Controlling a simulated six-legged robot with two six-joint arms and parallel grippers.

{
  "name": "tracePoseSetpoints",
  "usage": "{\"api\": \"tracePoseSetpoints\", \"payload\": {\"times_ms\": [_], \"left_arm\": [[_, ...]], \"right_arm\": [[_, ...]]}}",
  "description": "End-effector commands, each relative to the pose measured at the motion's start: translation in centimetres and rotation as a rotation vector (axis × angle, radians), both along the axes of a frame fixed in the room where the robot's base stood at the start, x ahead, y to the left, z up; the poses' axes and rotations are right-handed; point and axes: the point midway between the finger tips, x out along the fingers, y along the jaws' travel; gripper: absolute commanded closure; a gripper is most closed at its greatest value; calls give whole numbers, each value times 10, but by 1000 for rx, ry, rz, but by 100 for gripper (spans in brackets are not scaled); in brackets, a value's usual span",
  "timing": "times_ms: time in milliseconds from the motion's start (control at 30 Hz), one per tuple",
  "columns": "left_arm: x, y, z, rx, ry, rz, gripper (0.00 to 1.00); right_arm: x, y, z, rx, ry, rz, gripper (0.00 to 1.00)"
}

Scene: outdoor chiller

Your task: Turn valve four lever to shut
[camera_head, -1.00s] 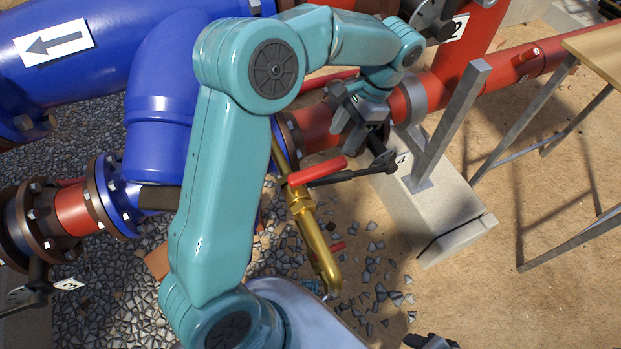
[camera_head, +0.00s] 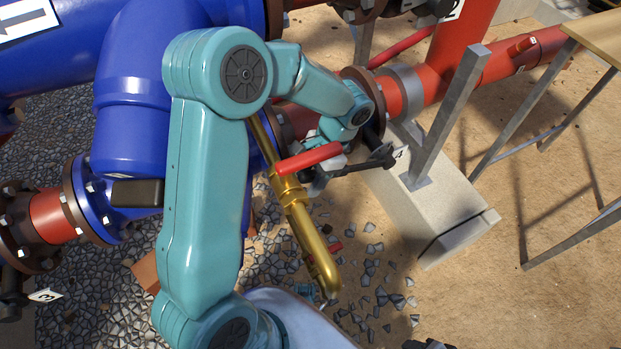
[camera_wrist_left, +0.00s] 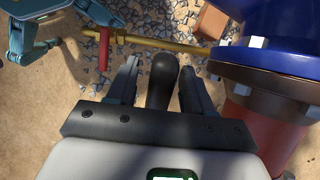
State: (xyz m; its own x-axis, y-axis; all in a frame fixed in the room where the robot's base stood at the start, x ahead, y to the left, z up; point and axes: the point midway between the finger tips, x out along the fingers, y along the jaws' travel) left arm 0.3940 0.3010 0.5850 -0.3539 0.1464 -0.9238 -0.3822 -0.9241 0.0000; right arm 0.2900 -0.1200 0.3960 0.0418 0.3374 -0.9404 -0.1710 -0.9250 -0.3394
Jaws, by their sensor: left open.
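Valve four's lever is a black bar (camera_head: 366,163) reaching left from the pipe beside the "4" tag (camera_head: 400,153). Its rounded black end (camera_wrist_left: 162,80) shows between my left gripper's fingers in the left wrist view. My left gripper (camera_head: 318,178) is open around the lever end, with gaps visible on both sides in the wrist view (camera_wrist_left: 160,82). My arm and a red handle partly hide it in the head view. A dark piece at the head view's bottom edge may be my right gripper (camera_head: 428,344); its jaws cannot be made out.
A brass pipe (camera_head: 312,235) with a red handle (camera_head: 309,158) runs close beside the left gripper. A blue flange (camera_wrist_left: 272,40) stands close right in the wrist view. A grey post (camera_head: 450,115) rises from a concrete block (camera_head: 440,205). A wooden-topped table (camera_head: 600,40) is at right.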

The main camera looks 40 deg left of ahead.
Motion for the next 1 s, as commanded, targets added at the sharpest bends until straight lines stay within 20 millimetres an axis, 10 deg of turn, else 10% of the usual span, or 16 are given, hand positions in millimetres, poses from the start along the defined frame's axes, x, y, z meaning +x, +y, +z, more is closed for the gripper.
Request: {"api": "tracePoseSetpoints", "payload": {"times_ms": [267, 433, 1000], "left_arm": [[0, 1, -1, 0, 0, 0, 52], [0, 1, -1, 0, 0, 0, 100], [0, 0, -1, 0, 0, -1, 100]], "right_arm": [[0, 0, 0, 0, 0, 0, 49], [0, 0, 0, 0, 0, 0, 49], [0, 0, 0, 0, 0, 0, 49]]}}
